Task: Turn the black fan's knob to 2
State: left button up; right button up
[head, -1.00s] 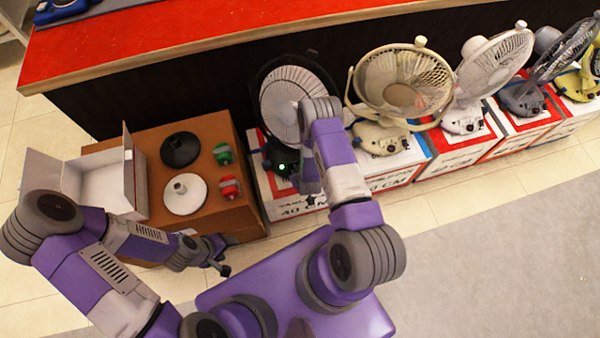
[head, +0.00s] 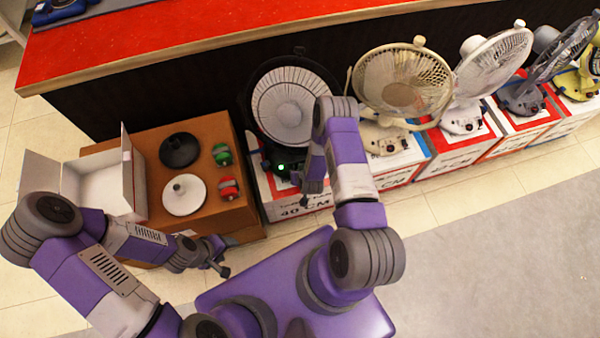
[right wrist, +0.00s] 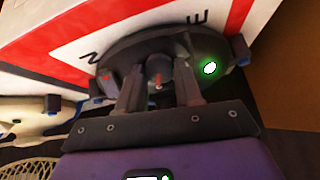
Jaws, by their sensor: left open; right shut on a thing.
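The black fan (head: 292,103) stands on a carton, with a green light lit on its base (head: 268,163). In the right wrist view, the fan's base (right wrist: 125,52) shows a dark round knob (right wrist: 159,66) with a red mark, and the green light (right wrist: 210,68) to its right. My right gripper (right wrist: 160,82) is shut on the knob, one finger on each side. In the head view the right wrist partly covers the base and hides the knob. Numbers around the knob are not readable. My left gripper (head: 221,263) is open and empty, in front of the brown carton.
A beige fan (head: 403,85) stands close on the right, with more fans beyond it. The red-topped counter (head: 200,30) runs behind.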

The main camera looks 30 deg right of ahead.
jog(key=o, duration=1)
jog(key=shift+o, duration=0.2)
